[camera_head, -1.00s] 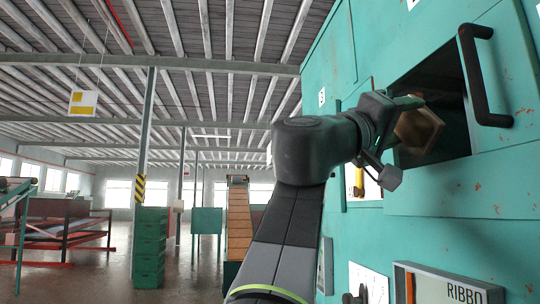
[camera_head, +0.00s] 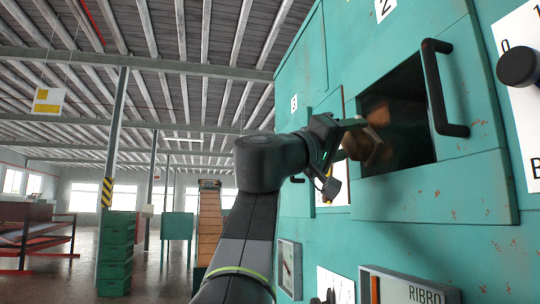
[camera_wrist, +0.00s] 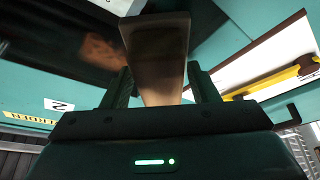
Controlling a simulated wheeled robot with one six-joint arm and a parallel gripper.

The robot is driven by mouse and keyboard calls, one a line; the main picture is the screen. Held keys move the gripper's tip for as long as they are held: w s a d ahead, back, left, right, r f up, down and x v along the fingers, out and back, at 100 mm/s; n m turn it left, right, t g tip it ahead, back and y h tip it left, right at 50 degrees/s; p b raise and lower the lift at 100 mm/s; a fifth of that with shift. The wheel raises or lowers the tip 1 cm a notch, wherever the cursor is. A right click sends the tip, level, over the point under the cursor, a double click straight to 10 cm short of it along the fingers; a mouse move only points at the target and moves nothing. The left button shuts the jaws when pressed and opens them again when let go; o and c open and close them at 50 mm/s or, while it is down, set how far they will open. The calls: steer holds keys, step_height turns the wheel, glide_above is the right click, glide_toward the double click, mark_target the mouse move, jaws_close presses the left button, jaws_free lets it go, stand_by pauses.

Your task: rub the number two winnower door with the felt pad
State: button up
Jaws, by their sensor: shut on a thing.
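The number two winnower door (camera_head: 470,195) is teal with a dark, shiny recessed pane (camera_head: 405,135) and a black bar handle (camera_head: 440,90). A plate reading 2 (camera_head: 383,9) is above it; it also shows in the wrist view (camera_wrist: 59,105). My gripper (camera_head: 346,140) is shut on a brown block-like pad (camera_head: 363,147), at the pane's left edge. In the wrist view the pad (camera_wrist: 158,50) sticks out between the fingers. A blurred brown patch, apparently its reflection, shows in the dark pane (camera_wrist: 70,35). I cannot tell whether the pad touches the door.
A plate that seems to read 3 (camera_head: 294,103) is on the teal machine to the left. A black knob (camera_head: 517,66) on a white panel is at right. Gauges and a lettered box (camera_head: 410,290) sit below. Green crates (camera_head: 116,250) stand on the open floor at left.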

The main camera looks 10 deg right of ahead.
steer(key=shift+w, duration=0.55)
steer(key=shift+r+p, duration=0.75)
steer(key=shift+r, duration=0.2)
steer(key=shift+s+f+b, duration=0.15)
steer(key=shift+s+b, duration=0.2)
steer(key=shift+s, duration=0.2)
steer(key=shift+s+d+b, duration=0.15)
steer(key=shift+s+b, duration=0.4)
steer(key=shift+s, duration=1.6)
steer(key=shift+s+d+b, duration=0.2)
steer(key=shift+s+b, duration=0.05)
steer(key=shift+s, duration=2.25)
steer(key=shift+s+d+b, duration=0.2)
steer(key=shift+s+b, duration=0.05)
steer(key=shift+s, duration=2.25)
steer(key=shift+a, duration=0.1)
steer(key=shift+s+a+b, duration=0.2)
steer(key=shift+a+b, duration=0.25)
steer(key=shift+a, duration=2.45)
